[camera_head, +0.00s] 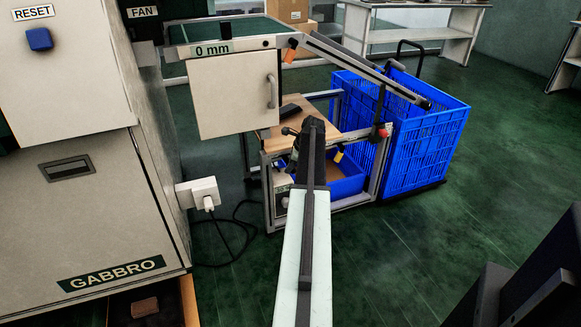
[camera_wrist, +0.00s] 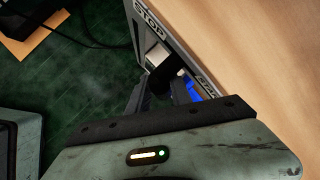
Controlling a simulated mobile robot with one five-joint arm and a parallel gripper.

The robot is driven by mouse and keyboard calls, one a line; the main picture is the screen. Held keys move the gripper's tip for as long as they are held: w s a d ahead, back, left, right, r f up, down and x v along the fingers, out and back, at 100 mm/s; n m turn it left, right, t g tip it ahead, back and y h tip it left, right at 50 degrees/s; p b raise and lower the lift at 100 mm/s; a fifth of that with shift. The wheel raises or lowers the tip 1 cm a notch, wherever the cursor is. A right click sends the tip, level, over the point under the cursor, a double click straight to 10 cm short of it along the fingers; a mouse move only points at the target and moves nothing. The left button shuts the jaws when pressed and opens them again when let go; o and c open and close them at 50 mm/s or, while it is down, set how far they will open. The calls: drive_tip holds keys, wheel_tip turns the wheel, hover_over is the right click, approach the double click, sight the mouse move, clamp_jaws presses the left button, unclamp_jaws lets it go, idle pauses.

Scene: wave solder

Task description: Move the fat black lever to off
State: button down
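In the wrist view, a thick dark rounded piece (camera_wrist: 171,79), which looks like the fat black lever, lies just beyond and partly between the fingers of my gripper (camera_wrist: 163,94). It stands out beside a grey frame edge that carries a STOP label (camera_wrist: 149,14). The fingers are apart, one on each side of the dark piece's near part. I cannot tell whether they touch it. Its far end and base are unclear. In the head view, my arm reaches forward to the low frame in the middle, and it hides the fingertips and most of the lever area.
A wooden top (camera_head: 262,139) lies on the low frame. Blue crates (camera_head: 428,140) stand to its right, and a blue bin (camera_head: 345,186) sits inside it. A cabinet box (camera_head: 228,95) hangs above left. A GABBRO machine (camera_head: 90,215) fills the left.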

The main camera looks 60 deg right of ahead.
drive_tip(key=shift+s, duration=0.15)
drive_tip(key=shift+w+f+t+y+b, duration=0.25)
drive_tip(key=shift+t+y+b, duration=0.2)
drive_tip(key=shift+b, duration=0.2)
drive_tip(key=shift+w+a+f+m+t+y+b, duration=0.15)
drive_tip(key=shift+f+m+t+y+b, duration=0.15)
drive_tip(key=shift+t+y+b, duration=0.7)
drive_tip(key=b, duration=0.2)
drive_tip(key=t+y+b, duration=0.1)
drive_tip(key=shift+w+a+m+y+b, duration=0.1)
drive_tip(key=shift+a+m+y+b, duration=0.15)
drive_tip(key=shift+m+b, duration=0.1)
drive_tip(key=y+b, duration=0.1)
drive_tip(key=t+b, duration=0.1)
drive_tip(key=b, duration=0.1)
drive_tip(key=shift+w+a+r+m+t+y, duration=0.15)
drive_tip(key=shift+a+m+t+y, duration=0.1)
drive_tip(key=shift+y, duration=0.15)
drive_tip(key=shift+w+a+r+t+y+b, duration=0.1)
drive_tip(key=shift+r+t+y+b, duration=0.25)
drive_tip(key=shift+b, duration=0.65)
